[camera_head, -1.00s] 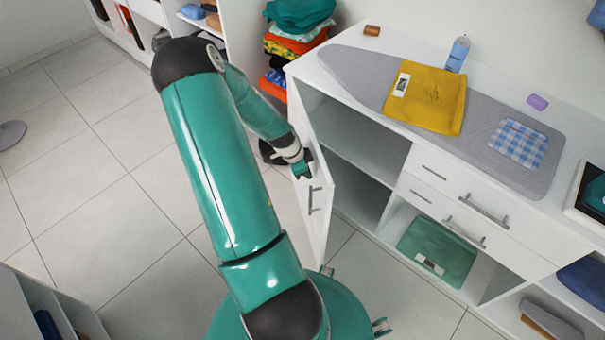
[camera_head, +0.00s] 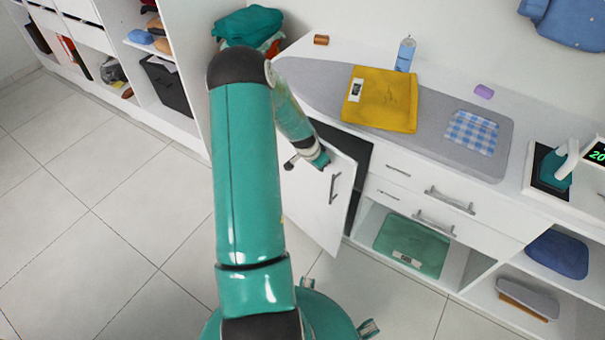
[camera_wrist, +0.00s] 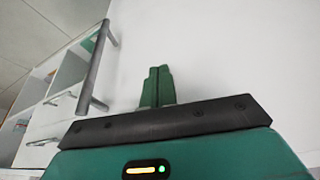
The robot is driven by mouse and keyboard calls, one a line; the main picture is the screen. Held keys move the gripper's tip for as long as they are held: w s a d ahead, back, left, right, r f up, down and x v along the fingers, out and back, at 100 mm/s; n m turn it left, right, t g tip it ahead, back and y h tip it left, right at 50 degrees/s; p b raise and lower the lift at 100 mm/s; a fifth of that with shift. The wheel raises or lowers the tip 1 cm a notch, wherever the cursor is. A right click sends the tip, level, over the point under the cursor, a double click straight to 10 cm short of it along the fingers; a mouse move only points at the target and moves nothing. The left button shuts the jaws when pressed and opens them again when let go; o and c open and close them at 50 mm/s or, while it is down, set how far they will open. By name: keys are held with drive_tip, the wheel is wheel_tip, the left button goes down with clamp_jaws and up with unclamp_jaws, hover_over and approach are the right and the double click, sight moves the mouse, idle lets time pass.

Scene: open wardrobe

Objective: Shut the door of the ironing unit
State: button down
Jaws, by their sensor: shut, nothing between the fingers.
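The white door (camera_head: 317,206) of the ironing unit (camera_head: 387,160) stands partly open in the head view, with a dark gap between it and the drawer column. Its bar handle (camera_head: 334,187) is on the front near the free edge. My gripper (camera_head: 321,160) is shut and empty, at the door's outer face near its top, left of the handle. In the wrist view my gripper (camera_wrist: 157,86) is shut in front of the white door face (camera_wrist: 225,60), and the handle (camera_wrist: 97,68) is to its left. I cannot tell whether the fingertips touch the door.
A yellow folded cloth (camera_head: 380,98), a spray bottle (camera_head: 405,55) and a checked cloth (camera_head: 472,132) lie or stand on the unit's top. Two drawers (camera_head: 420,196) are shut beside the door. The tiled floor at left is clear.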

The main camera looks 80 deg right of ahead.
drive_tip(key=shift+n, duration=0.6)
drive_tip(key=shift+s+d, duration=1.6)
drive_tip(key=shift+d, duration=0.3)
drive_tip(key=shift+w+a, duration=0.1)
